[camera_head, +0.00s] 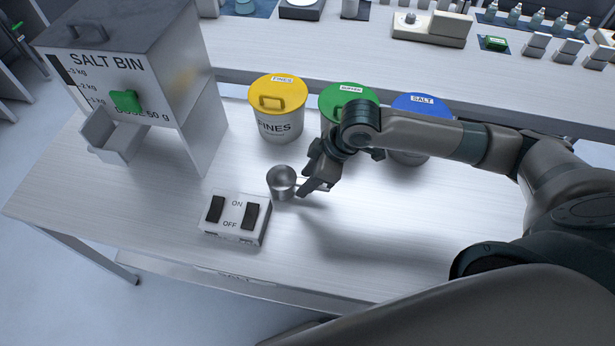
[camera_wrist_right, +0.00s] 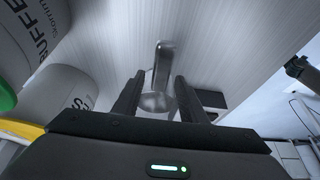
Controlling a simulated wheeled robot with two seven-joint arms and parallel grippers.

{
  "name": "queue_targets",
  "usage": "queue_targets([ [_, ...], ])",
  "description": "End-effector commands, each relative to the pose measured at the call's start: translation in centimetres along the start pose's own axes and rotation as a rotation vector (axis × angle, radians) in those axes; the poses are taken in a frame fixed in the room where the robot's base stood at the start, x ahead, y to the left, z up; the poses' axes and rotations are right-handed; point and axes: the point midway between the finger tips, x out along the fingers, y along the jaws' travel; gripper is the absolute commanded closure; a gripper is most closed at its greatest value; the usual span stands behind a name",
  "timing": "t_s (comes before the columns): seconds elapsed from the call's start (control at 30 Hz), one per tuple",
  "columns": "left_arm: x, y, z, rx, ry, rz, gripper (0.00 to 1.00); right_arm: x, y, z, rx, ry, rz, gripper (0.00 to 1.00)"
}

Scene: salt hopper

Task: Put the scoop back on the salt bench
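The scoop (camera_head: 281,182) is a small metal cup with a handle pointing right. It is upright on or just above the salt bench (camera_head: 400,240), which has a pale wood-grain top; I cannot tell if it touches the top. My right gripper (camera_head: 316,184) is low over the bench at the handle. In the right wrist view the scoop (camera_wrist_right: 156,102) lies between the two fingers of my right gripper (camera_wrist_right: 160,80). The fingers stand apart, with gaps beside the handle, so the gripper looks open. My left gripper does not show.
A switch box (camera_head: 236,218) stands just in front of the scoop. The salt bin (camera_head: 150,80) is at left. Yellow (camera_head: 277,110), green (camera_head: 345,97) and blue-lidded (camera_head: 420,104) tubs line the back, the blue one partly behind my arm. The bench's front right is clear.

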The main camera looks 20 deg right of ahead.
Motion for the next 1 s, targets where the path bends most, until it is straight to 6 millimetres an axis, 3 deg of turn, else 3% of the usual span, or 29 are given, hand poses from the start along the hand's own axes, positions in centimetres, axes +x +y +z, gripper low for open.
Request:
queue_targets([
  [0.37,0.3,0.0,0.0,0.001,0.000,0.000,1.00,-1.8,0.1,-0.1,-0.001,0.001,0.002,0.62],
  [0.8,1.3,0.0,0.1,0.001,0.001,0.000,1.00,-9.1,0.1,-0.1,-0.001,0.002,0.004,0.62],
  [1.0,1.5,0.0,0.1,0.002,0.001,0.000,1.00,-11.5,0.1,-0.1,0.001,0.001,0.002,0.62],
])
